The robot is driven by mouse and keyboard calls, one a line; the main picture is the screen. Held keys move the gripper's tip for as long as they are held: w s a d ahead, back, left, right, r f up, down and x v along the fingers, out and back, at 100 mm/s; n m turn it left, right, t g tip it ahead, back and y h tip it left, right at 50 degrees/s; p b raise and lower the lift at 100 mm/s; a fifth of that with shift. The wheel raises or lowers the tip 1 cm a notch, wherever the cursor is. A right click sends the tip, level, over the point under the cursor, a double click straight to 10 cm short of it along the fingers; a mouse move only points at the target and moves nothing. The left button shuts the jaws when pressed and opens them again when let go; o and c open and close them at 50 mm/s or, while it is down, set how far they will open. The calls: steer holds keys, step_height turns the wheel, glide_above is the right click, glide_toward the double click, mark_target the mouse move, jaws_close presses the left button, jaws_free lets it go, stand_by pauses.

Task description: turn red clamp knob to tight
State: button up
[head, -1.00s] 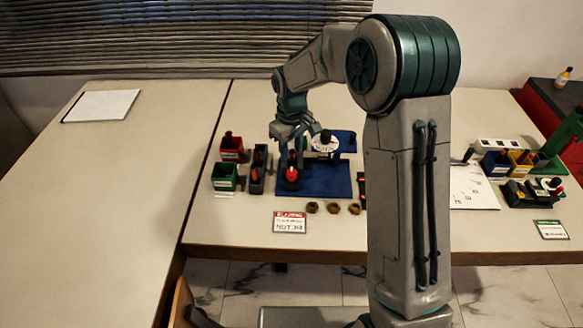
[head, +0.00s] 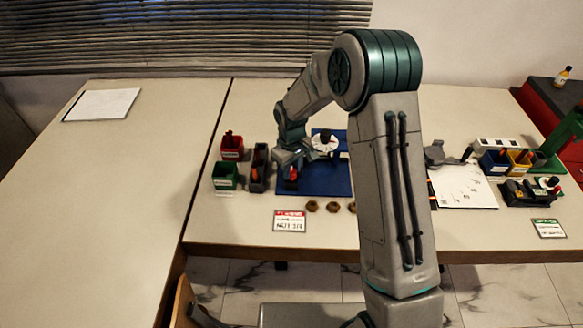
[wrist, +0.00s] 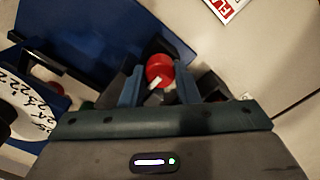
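The red clamp knob (wrist: 160,70) shows in the wrist view between the two blue-grey fingers of my gripper (wrist: 158,88). It has a small white mark on its near side. The fingers are open, with a gap visible on each side of the knob. In the head view my gripper (head: 291,160) is low over the left part of the blue base plate (head: 325,185), and the red knob (head: 292,174) is partly hidden just below it. Whether the fingertips reach down beside the knob is hard to tell. The clamp's dark body is mostly hidden.
A white numbered dial (head: 324,143) stands close right of my gripper, also in the wrist view (wrist: 30,105). Red (head: 231,147) and green (head: 225,176) bins and a dark rack (head: 259,168) stand left. Brown nuts (head: 312,206) and a red-headed card (head: 289,221) lie in front.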

mark_target(291, 171)
steer(key=shift+m+b, duration=0.4)
steer(key=m+b, duration=0.2)
steer(key=m, duration=0.1)
steer(key=shift+f+m+b, duration=0.1)
steer(key=shift+m+b, duration=0.3)
steer(key=m+b, duration=0.2)
steer(key=m, duration=0.7)
steer(key=shift+m+b, duration=0.3)
steer(key=shift+m, duration=1.8)
steer(key=o, duration=0.7)
step_height(291, 171, up, 14)
